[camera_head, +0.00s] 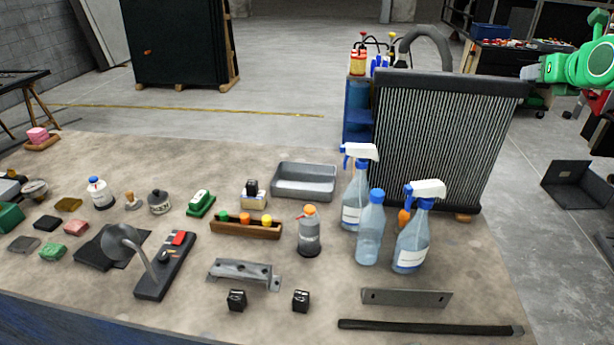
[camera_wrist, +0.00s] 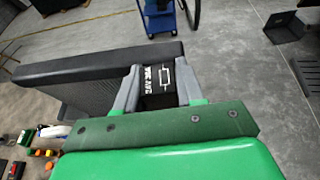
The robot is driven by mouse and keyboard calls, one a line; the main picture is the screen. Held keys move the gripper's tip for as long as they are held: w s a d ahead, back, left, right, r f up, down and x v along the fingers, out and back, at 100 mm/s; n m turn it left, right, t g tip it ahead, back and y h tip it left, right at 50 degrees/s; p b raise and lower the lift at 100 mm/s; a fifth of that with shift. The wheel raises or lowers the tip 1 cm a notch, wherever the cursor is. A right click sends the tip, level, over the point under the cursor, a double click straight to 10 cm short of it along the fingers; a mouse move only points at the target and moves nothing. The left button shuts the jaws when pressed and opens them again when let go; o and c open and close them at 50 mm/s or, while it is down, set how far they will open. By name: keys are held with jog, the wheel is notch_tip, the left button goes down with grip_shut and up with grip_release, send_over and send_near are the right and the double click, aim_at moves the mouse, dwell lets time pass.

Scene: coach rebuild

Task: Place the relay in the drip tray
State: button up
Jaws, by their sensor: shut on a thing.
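My gripper (camera_wrist: 157,92) is shut on the relay (camera_wrist: 160,76), a black block with a white printed diagram, in the wrist view. In the head view my gripper (camera_head: 530,72) is at the upper right, by the top right corner of the radiator; the relay cannot be made out there. The drip tray (camera_head: 304,181) is a shallow grey metal tray, empty, at the back middle of the bench. My gripper is well to the right of the tray and higher.
A tall black radiator (camera_head: 430,135) stands between my gripper and the tray. Spray bottles (camera_head: 354,195) and a clear bottle (camera_head: 370,230) stand right of the tray. Two small black cubes (camera_head: 237,299) lie in front. A wooden block (camera_head: 246,229) holds coloured caps.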

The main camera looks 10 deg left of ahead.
jog(key=shift+r, duration=0.7)
jog(key=w+a+m+g+h, duration=0.1)
jog(key=w+a+m+h, duration=0.2)
jog(key=a, duration=0.9)
jog(key=a+m+h, duration=0.3)
jog(key=a+h, duration=0.1)
jog(key=a, duration=0.9)
jog(key=s+a+m+g+h, duration=0.1)
jog(key=s+a+m+h, duration=0.15)
jog(key=a, duration=0.85)
jog(key=s+a+m+g+h, duration=0.15)
jog(key=s+a, duration=0.25)
jog(key=a, duration=0.7)
notch_tip(320, 180, down, 26)
jog(key=r, duration=0.1)
jog(key=shift+w+a+f, duration=0.75)
jog(key=shift+w+f, duration=1.45)
jog(key=shift+f, duration=0.15)
jog(key=shift+w+a+f, duration=0.8)
jog(key=shift+w+f, duration=1.45)
jog(key=shift+f, duration=0.1)
jog(key=shift+w+a+f, duration=0.75)
jog(key=shift+w+f, duration=1.45)
jog(key=shift+f, duration=0.15)
